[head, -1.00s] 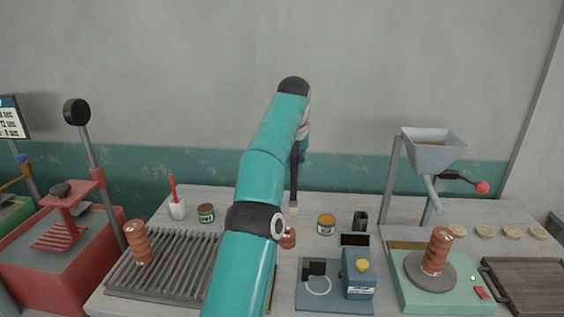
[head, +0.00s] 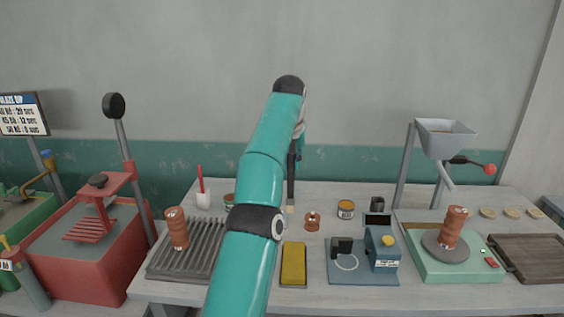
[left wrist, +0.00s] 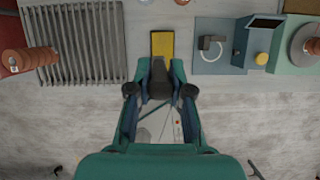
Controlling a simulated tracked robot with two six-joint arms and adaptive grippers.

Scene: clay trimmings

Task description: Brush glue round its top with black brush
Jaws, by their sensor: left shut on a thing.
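My left gripper (head: 297,148) is shut on the black brush (head: 291,178), which hangs upright with its pale bristles down above the bench. In the left wrist view, the black brush (left wrist: 159,72) sits between the fingers of that gripper (left wrist: 160,93). One ribbed clay cylinder (head: 453,228) stands on the grey turntable (head: 436,250) at the right; another clay cylinder (head: 177,230) stands on the slatted rack (head: 205,255). A small clay spool (head: 312,222) stands right of the bristles. A tin with an orange label (head: 346,210) is behind it. My right gripper is out of view.
A yellow sponge (head: 293,265) lies below the brush. A blue device (head: 383,252) stands right of it. A white cup (head: 203,201) holds a red-handled brush. A green-labelled tin (head: 229,199) is partly hidden by my arm.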

